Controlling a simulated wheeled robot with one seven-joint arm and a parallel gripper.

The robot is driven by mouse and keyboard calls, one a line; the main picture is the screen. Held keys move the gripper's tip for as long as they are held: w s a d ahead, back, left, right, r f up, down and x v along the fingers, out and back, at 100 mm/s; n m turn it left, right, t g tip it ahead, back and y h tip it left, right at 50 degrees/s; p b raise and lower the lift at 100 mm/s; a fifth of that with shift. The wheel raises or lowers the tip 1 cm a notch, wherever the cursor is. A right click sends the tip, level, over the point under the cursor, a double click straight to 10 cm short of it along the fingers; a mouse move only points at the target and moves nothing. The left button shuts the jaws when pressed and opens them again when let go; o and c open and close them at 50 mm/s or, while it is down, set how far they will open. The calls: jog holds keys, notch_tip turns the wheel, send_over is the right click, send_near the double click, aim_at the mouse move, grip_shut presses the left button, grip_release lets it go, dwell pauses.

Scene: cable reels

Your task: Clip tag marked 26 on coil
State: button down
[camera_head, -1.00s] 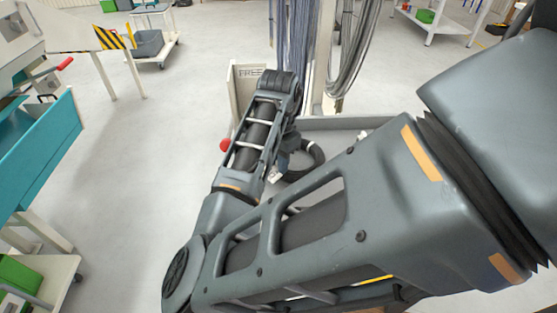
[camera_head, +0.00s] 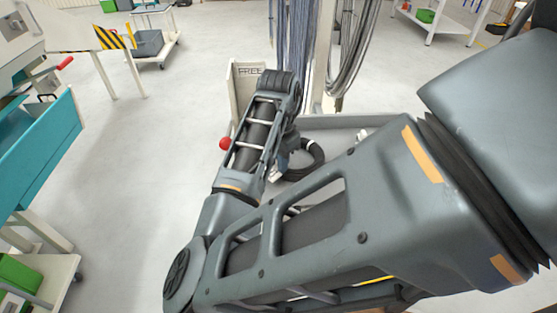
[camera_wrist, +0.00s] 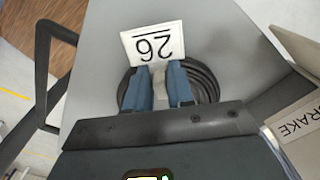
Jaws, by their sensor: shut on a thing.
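The white tag marked 26 (camera_wrist: 153,44) is held between the blue fingers of my gripper (camera_wrist: 166,82) in the wrist view, its number upside down. My gripper is shut on it. The black coil (camera_wrist: 208,80) lies behind and around the fingers in that view, partly hidden by them. I cannot tell whether the tag touches the coil. In the head view the coil (camera_head: 317,165) shows partly past my arm, low by the stand, and my gripper (camera_head: 277,169) is mostly hidden by my own wrist.
A panel marked FREE (camera_head: 246,80) stands behind my wrist, near hanging cables (camera_head: 350,45). A panel marked BRAKE (camera_wrist: 297,120) is at the wrist view's right. A dark bar frame (camera_wrist: 42,75) is at its left. The floor (camera_head: 150,150) left of my arm is clear.

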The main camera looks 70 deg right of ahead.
jog(key=shift+s+f, duration=0.2)
jog(key=shift+f, duration=0.45)
jog(key=c, duration=0.9)
grip_release()
jog(key=shift+f, duration=0.1)
jog(key=shift+c, duration=1)
jog(key=shift+o, duration=0.5)
jog(key=shift+s, duration=0.1)
jog(key=shift+r, duration=0.3)
jog(key=shift+c, duration=0.3)
jog(key=shift+o, duration=0.7)
jog(key=shift+r+p, duration=0.55)
jog(key=shift+p, duration=0.15)
jog(key=shift+w+r+p, duration=0.15)
jog(key=shift+r+p, duration=1.1)
jog(key=shift+r, duration=0.25)
jog(key=shift+w+r+p, duration=0.1)
jog(key=shift+r+p, duration=1.1)
jog(key=shift+r, duration=0.3)
